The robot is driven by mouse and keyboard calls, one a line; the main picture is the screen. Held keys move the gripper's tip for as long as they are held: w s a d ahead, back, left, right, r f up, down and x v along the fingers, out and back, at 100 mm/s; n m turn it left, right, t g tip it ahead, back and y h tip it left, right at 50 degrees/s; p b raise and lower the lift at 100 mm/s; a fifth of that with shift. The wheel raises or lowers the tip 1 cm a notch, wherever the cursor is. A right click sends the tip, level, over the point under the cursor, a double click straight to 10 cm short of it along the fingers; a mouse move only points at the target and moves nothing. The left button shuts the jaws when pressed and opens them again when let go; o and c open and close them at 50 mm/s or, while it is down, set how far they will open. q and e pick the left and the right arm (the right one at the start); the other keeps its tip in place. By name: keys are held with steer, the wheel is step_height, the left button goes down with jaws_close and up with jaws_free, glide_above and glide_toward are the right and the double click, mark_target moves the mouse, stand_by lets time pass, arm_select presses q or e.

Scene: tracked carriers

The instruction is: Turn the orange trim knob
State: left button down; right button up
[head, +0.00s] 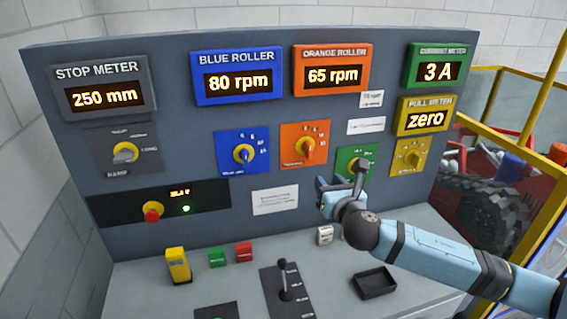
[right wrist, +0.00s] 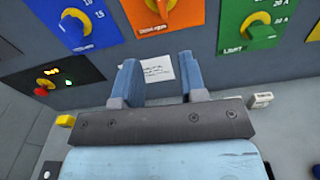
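The orange trim knob (head: 306,146) sits on an orange plate on the upright grey panel, below the orange roller display (head: 332,70) that reads 65 rpm. It also shows at the top edge of the right wrist view (right wrist: 163,8), partly cut off. My right gripper (head: 342,184) is in front of the panel, below and to the right of the orange knob, near the green plate. In the right wrist view its two blue fingers (right wrist: 160,80) stand apart with nothing between them, and the knob is beyond them. My left gripper is not in view.
A blue knob (head: 243,154) is left of the orange one; a green-plate knob (head: 356,165) and a yellow one (head: 413,156) are right. A red button (head: 153,211) sticks out lower left. On the desk are a lever (head: 284,282) and a black tray (head: 375,284).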

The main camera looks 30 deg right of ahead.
steer(key=r, duration=0.1)
steer(key=p, duration=0.1)
glide_toward(310, 152)
steer(key=w, duration=0.1)
steer(key=shift+n, duration=0.4)
steer(key=p+x, duration=0.1)
steer(key=x, duration=0.6)
steer(key=shift+w+d+r, duration=0.1)
steer(key=shift+w+d, duration=0.15)
steer(key=shift+w, duration=0.1)
steer(key=shift+w+d, duration=0.15)
steer(key=shift+w, duration=0.4)
jaws_close()
